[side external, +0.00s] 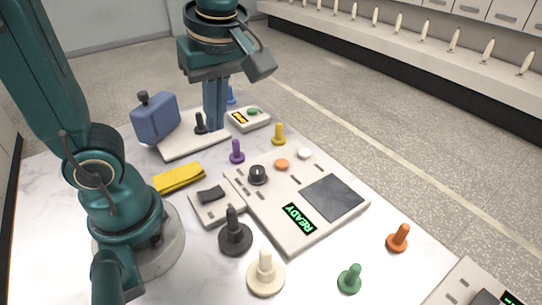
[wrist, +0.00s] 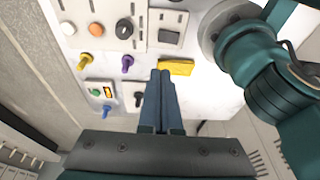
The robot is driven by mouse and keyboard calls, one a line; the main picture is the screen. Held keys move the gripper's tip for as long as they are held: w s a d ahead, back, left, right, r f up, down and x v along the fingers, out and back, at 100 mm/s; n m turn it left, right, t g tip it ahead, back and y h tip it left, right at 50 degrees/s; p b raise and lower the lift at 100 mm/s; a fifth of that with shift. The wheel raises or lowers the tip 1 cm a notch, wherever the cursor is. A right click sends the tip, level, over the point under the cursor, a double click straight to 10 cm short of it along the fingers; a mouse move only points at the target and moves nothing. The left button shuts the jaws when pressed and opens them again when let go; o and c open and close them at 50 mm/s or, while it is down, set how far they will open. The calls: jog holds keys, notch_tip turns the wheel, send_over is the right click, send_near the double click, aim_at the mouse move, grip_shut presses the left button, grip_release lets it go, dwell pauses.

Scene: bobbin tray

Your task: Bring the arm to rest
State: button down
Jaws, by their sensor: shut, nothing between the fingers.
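My gripper (side external: 213,127) points down at the back of the table, with its two blue fingers shut together and nothing between them. In the wrist view the closed fingertips (wrist: 160,73) show at the centre. In the side view they stand over or just beside a white plate (side external: 185,150); the gap below the tips is hard to judge. A small black peg-shaped piece (side external: 200,124) stands just left of the fingers. A blue piece (side external: 231,96) is partly hidden behind them. A purple piece (side external: 237,152) and a yellow piece (side external: 279,134) stand nearer the camera.
A blue bottle (side external: 155,120), a folded yellow cloth (side external: 179,178) and a small box with a green button (side external: 249,118) are near the gripper. A panel reading READY (side external: 299,219) fills the middle. Black (side external: 235,238), cream (side external: 266,277), green (side external: 350,279) and orange (side external: 398,238) pieces stand in front.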

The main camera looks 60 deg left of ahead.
jog(key=d+m+t+h, duration=0.1)
jog(key=m+t, duration=0.1)
jog(key=m, duration=0.4)
jog(key=d+f+m+t+h, duration=0.1)
jog(key=m+t, duration=0.1)
jog(key=m, duration=0.4)
jog(key=s+d+f+m+t+h, duration=0.1)
jog(key=m, duration=0.5)
jog(key=shift+d+f+t, duration=0.1)
jog(key=shift+f+t, duration=0.15)
jog(key=shift+t, duration=0.15)
